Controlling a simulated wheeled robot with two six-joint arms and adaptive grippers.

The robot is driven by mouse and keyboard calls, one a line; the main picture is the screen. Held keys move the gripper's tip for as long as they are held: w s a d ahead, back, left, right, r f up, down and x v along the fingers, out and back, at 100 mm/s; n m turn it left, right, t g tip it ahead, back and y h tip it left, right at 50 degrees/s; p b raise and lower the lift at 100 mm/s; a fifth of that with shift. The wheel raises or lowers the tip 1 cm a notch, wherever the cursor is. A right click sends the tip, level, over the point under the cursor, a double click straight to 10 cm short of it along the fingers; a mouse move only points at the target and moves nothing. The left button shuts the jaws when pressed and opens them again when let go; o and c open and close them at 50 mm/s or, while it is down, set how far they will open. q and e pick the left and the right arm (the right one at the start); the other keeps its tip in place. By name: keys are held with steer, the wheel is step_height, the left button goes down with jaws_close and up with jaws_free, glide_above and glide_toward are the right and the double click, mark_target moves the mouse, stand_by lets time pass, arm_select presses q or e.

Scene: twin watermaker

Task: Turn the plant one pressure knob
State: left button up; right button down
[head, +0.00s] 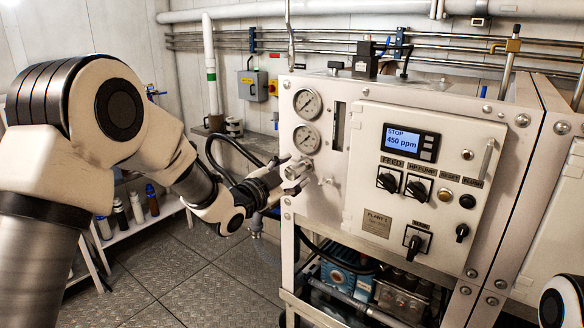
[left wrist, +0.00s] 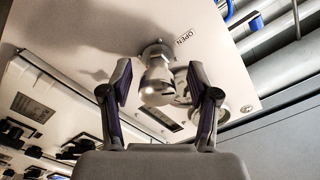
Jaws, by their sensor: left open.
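The plant one pressure knob (head: 296,170) is a pale metal knob on the left part of the white panel, below two round gauges. In the left wrist view the knob (left wrist: 157,84) sticks out from the panel beside an "OPEN" label. My left gripper (head: 284,178) is at the knob, coming from the left. Its fingers are open, one on each side of the knob in the left wrist view, with visible gaps. I cannot tell how deep the knob sits between them. My right gripper is not in view.
The panel's control box (head: 368,160) has a display (head: 402,140) reading "STOP 450 ppm" and several black switches. The upper gauge (head: 307,101) and lower gauge (head: 307,139) are close above the knob. A black hose (head: 228,143) hangs behind my left wrist. A bottle shelf (head: 140,226) stands left.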

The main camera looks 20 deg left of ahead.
arm_select(q)
steer(key=shift+s+d+r, duration=0.2)
steer(key=shift+d+r, duration=0.05)
steer(key=shift+d, duration=0.15)
steer(key=shift+w+a+f, duration=0.15)
steer(key=c, duration=0.5)
jaws_close()
steer(key=shift+n, duration=0.3)
steer(key=n, duration=0.2)
steer(key=shift+n, duration=0.4)
steer(key=n, duration=0.3)
steer(key=shift+n, duration=0.3)
steer(key=n, duration=0.3)
steer(key=shift+r+p, duration=0.25)
steer(key=shift+p, duration=0.1)
steer(key=n+p, duration=0.1)
steer(key=n, duration=0.4)
steer(key=shift+w, duration=0.1)
